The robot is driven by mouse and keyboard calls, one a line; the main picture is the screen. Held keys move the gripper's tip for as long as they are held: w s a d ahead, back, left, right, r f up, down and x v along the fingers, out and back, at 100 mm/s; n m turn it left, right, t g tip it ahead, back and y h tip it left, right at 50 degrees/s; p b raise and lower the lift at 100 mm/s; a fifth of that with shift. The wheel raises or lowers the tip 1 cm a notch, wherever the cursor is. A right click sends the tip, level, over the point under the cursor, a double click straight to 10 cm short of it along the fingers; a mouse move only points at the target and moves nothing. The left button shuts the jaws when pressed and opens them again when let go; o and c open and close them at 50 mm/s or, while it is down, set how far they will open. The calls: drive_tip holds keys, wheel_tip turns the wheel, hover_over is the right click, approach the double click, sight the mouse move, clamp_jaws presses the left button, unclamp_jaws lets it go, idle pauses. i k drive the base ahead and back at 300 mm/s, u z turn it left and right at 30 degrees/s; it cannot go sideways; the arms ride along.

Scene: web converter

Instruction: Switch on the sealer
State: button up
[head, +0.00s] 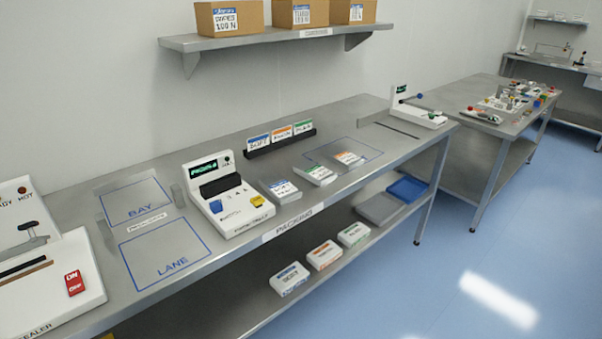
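The sealer (45,290) is a white machine at the near left end of the steel packing table, cut off by the left picture edge. Its front label is partly visible. A red switch (74,282) marked ON and OFF sits on its top near the right side; I cannot tell its position for sure. Behind the switch are a dark sealing bar (25,265) and a dark lever handle (30,231). The back panel (20,205) carries lamp labels and a dark red lamp. My gripper is not in view.
Right of the sealer are outlined BAY and LANE areas (165,254), both bare. A white device with a green display (227,198) stands mid-table, with several small boxes (281,190) beyond it. A shelf with cartons (229,18) hangs above. Blue floor (420,270) is clear at front right.

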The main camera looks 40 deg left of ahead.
sight(74, 284)
drive_tip(key=u, duration=0.05)
drive_tip(key=k, duration=0.25)
drive_tip(key=u, duration=1.6)
drive_tip(key=i, duration=1.6)
drive_tip(key=z, duration=0.6)
